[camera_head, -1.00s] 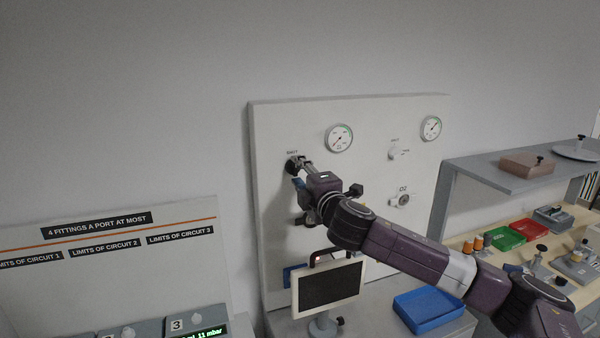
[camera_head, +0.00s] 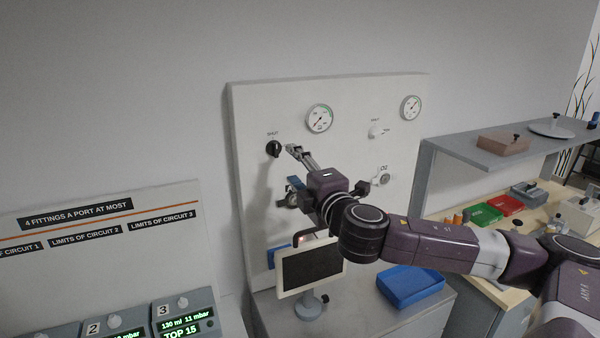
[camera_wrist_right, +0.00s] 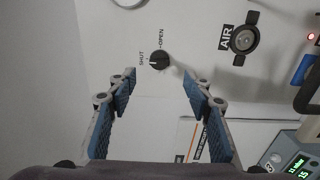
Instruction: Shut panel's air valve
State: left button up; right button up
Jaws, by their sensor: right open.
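The air valve is a small black knob (camera_head: 273,149) on the upper left of the pale wall panel (camera_head: 345,105), below a SHUT label. It also shows in the right wrist view (camera_wrist_right: 160,59), with SHUT and OPEN printed beside it. A light mark on it seems to lie toward SHUT. My right gripper (camera_head: 292,149) is just right of the knob in the head view, apart from it. In the wrist view its blue-padded fingers (camera_wrist_right: 160,76) are spread wide and empty, with the knob between and beyond their tips. My left gripper is not in view.
The black AIR outlet (camera_wrist_right: 241,38) sits below the knob on the panel. Another, pale valve (camera_head: 375,131) and two gauges are to the right. A monitor (camera_head: 311,266) and blue tray (camera_head: 411,285) stand below.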

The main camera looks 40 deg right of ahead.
jog(key=shift+v, duration=1.35)
